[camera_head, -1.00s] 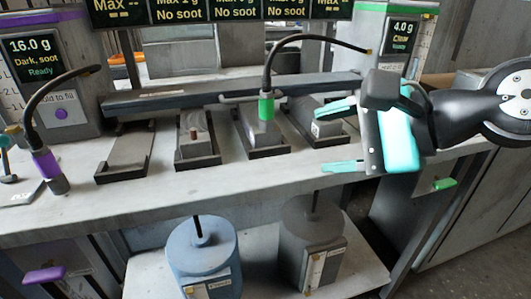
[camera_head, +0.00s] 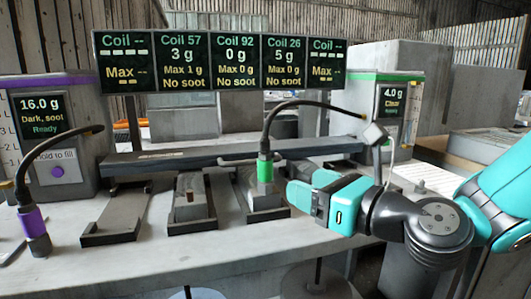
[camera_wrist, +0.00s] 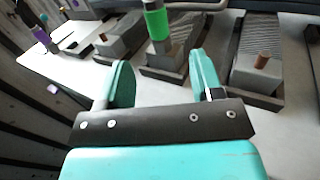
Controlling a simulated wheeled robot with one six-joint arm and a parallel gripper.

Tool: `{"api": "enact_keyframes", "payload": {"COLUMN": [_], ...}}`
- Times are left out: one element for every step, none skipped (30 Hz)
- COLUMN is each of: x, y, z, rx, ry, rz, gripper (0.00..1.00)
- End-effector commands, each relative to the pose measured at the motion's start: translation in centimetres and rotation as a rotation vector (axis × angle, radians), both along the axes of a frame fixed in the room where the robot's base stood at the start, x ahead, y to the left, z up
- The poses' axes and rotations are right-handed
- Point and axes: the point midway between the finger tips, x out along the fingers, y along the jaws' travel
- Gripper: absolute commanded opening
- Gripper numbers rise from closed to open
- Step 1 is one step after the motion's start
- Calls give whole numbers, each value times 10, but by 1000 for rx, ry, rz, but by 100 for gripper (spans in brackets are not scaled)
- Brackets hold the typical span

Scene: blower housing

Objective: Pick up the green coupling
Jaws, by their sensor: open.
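The green coupling (camera_head: 265,172) is a short green cylinder on the end of a black hose, upright over a grey block in a dark tray on the bench. In the wrist view the green coupling (camera_wrist: 157,22) shows at the top, beyond my fingertips and in line with the gap between them. My gripper (camera_head: 305,187) is just right of the coupling in the head view, fingers pointing left towards it. In the wrist view my gripper (camera_wrist: 160,70) has its two teal fingers apart with nothing between them.
A purple coupling (camera_head: 33,221) stands at the left. Neighbouring trays hold blocks, one with a brown peg (camera_head: 190,197). A dark rail (camera_head: 230,155) runs behind the trays. The hose arches to the green-striped machine (camera_head: 395,110). A display row (camera_head: 220,62) hangs above.

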Motion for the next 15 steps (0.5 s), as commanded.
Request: {"api": "enact_keyframes", "payload": {"x": [3, 4, 6, 8, 10, 11, 13, 14, 16, 18, 23, 29, 34, 37, 42], "y": [3, 5, 7, 9, 10, 12, 13, 14, 15, 16, 22, 29, 33, 36, 40], "z": [6, 6, 6, 6, 6, 6, 6, 6, 5, 4, 6, 7, 7, 6, 6], "rx": [1, 2, 2, 2, 2, 2, 2, 2, 0, 0, -1, -1, -2, -1, -1], "ry": [6, 4, 4, 3, 4, 4, 5, 6, 7, 9, 3, 1, -1, 0, 0], "rz": [5, 7, 9, 9, 8, 8, 7, 4, 2, -2, 1, 3, 2, 2, 2], "gripper": [60, 60, 60, 60, 60, 60, 60, 60, 60, 60, 60, 60, 60, 60, 60]}}
